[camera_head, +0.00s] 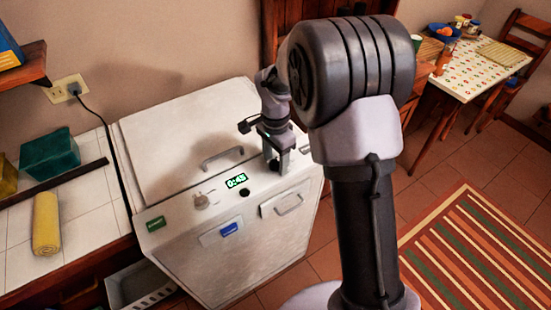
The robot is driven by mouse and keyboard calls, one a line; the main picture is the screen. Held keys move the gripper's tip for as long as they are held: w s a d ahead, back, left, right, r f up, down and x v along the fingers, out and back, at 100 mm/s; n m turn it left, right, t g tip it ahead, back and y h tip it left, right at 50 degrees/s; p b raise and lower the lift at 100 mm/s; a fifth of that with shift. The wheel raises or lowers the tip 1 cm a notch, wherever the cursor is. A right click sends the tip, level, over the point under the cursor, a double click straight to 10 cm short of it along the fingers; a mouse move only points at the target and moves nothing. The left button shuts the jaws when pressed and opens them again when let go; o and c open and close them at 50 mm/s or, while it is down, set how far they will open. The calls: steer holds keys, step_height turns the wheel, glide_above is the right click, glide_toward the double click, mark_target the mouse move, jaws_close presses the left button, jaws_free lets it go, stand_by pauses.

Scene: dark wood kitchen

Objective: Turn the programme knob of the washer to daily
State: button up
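The white washer (170,158) stands in the middle of the view, its lid down. On its sloping front panel are a pale round knob (201,201), a lit green display (236,181) reading about 0:43, and a dark round button (244,193). Programme markings around the knob are too small to read. My gripper (277,168) points down at the right end of the panel, to the right of the display and apart from the pale knob. Whether its fingers are open or hold anything, or touch the panel, I cannot tell. My arm hides what lies behind it.
A tiled counter (85,195) on the left holds a yellow roll (46,224) and a green block (49,154). A white drawer or basket (140,285) is at lower left. A laid table (475,55) stands at back right, a striped rug (480,250) on the floor.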

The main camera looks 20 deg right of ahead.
mark_target(276, 161)
step_height(276, 161, up, 18)
steer(key=p, duration=0.6)
steer(key=shift+f, duration=0.25)
steer(key=s+a+r+n+t+b, duration=0.2)
steer(key=s+r+n, duration=0.3)
steer(key=s, duration=0.5)
steer(key=s+a+f+n+t+y+b, duration=0.1)
steer(key=s+n+t+y+b, duration=0.1)
steer(key=s, duration=1.3)
steer(key=shift+s+a+n+t, duration=0.15)
steer(key=shift+a+n+t, duration=0.25)
steer(key=shift+n+t, duration=0.55)
steer(key=shift+f, duration=0.1)
